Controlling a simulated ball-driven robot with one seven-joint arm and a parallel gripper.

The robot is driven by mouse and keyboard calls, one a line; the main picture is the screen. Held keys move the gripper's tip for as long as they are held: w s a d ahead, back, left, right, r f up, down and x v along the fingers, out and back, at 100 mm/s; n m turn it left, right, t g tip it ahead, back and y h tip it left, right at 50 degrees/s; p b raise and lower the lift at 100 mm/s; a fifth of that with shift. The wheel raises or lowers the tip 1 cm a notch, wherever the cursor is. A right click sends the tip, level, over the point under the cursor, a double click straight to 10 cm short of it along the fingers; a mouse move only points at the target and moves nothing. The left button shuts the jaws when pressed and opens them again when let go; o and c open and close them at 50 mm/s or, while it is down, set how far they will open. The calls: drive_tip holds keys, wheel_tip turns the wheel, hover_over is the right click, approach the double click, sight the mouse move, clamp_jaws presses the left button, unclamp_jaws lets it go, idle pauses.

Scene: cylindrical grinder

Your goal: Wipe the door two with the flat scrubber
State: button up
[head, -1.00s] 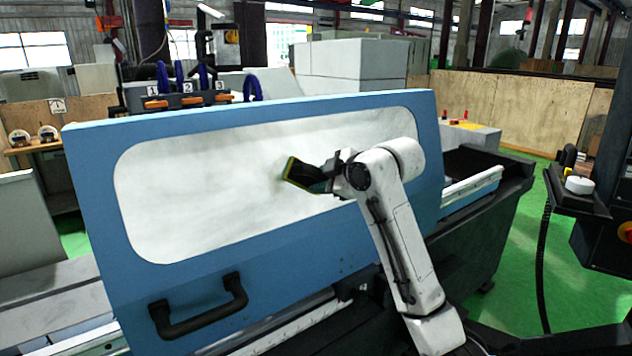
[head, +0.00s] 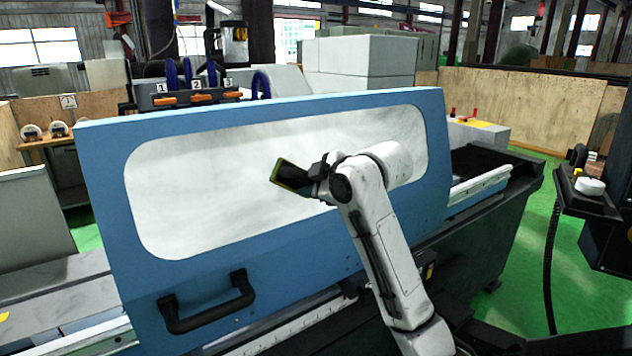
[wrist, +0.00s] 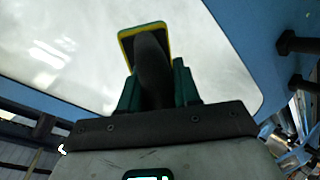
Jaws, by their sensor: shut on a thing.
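The door (head: 100,185) is a blue panel with a large whitish, smeared window (head: 200,195) and a black handle (head: 208,308) low on its left. I see no number on it. My gripper (head: 316,182) is in front of the window, right of its middle. It is shut on the flat scrubber (head: 291,177), a dark pad with a yellow-green edge, held tilted. In the wrist view the scrubber (wrist: 146,38) shows its dark handle between the green fingers of my gripper (wrist: 157,88), with the window behind it. I cannot tell whether the pad touches the window.
A dark machine bed (head: 490,225) lies right of the door.

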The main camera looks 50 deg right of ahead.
sight(301, 179)
drive_tip(key=shift+w+a, duration=0.3)
drive_tip(key=shift+a, duration=0.65)
drive_tip(key=shift+w+a, duration=0.25)
drive_tip(key=shift+a, duration=0.7)
drive_tip(key=shift+w+r+p, duration=0.1)
drive_tip(key=shift+r+p, duration=0.6)
drive_tip(key=shift+p, duration=0.15)
drive_tip(key=s+d, duration=0.2)
drive_tip(key=d, duration=0.6)
drive_tip(key=shift+s+d+p, duration=0.2)
drive_tip(key=shift+d+p, duration=0.15)
drive_tip(key=shift+w, duration=0.1)
drive_tip(key=shift+w+a, duration=0.25)
drive_tip(key=shift+a, duration=0.45)
drive_tip(key=shift+w+a+p, duration=0.15)
drive_tip(key=shift+w+a, duration=0.15)
drive_tip(key=shift+a, duration=0.85)
drive_tip(key=shift+w+a+p, duration=0.2)
drive_tip(key=shift+w+a, duration=0.05)
drive_tip(key=shift+a, duration=0.95)
drive_tip(key=shift+w+a+p, duration=0.15)
drive_tip(key=shift+w+a, duration=0.15)
drive_tip(key=shift+a, duration=0.85)
